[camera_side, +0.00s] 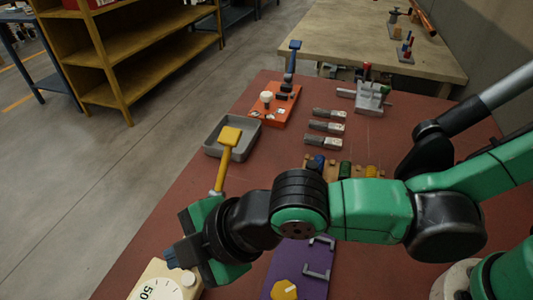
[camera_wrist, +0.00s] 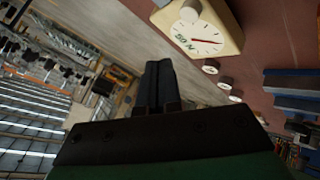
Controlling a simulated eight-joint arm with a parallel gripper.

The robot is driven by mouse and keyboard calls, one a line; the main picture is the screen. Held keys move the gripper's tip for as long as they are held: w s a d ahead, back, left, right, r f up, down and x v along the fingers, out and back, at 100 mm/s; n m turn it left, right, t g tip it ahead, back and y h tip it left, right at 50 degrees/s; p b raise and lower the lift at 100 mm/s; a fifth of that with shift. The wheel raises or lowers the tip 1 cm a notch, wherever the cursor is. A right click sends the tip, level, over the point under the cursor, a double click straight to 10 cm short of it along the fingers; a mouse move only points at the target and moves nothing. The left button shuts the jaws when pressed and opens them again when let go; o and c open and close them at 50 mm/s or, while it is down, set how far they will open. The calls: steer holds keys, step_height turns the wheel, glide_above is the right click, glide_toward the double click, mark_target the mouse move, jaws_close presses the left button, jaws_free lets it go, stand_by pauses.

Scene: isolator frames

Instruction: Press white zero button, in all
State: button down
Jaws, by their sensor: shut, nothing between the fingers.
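A cream gauge box (camera_side: 150,282) with a white dial marked 50 stands at the bottom left of the side view. It also shows at the top of the wrist view (camera_wrist: 228,18), where its dial has a red needle. A small round white button (camera_side: 187,279) sits on the box in the side view; a round white knob-like part (camera_wrist: 189,13) shows beside the dial in the wrist view. My gripper (camera_side: 172,258) is shut and empty, just above and behind the box in the side view. Its dark fingers (camera_wrist: 158,82) lie together in the wrist view. I cannot tell any contact with the button.
A purple panel (camera_side: 285,265) with handles and a yellow knob lies to the right. An orange block (camera_side: 270,108) and grey blocks (camera_side: 326,127) stand farther back.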

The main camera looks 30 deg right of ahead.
mark_target(195, 278)
steer(key=shift+f, duration=1.7)
steer(key=shift+f, duration=0.15)
stand_by(0.7)
steer(key=shift+f, duration=0.25)
steer(key=shift+f, duration=0.4)
stand_by(0.6)
steer(key=shift+r, duration=0.85)
steer(key=shift+r, duration=0.1)
steer(key=shift+r, duration=2.4)
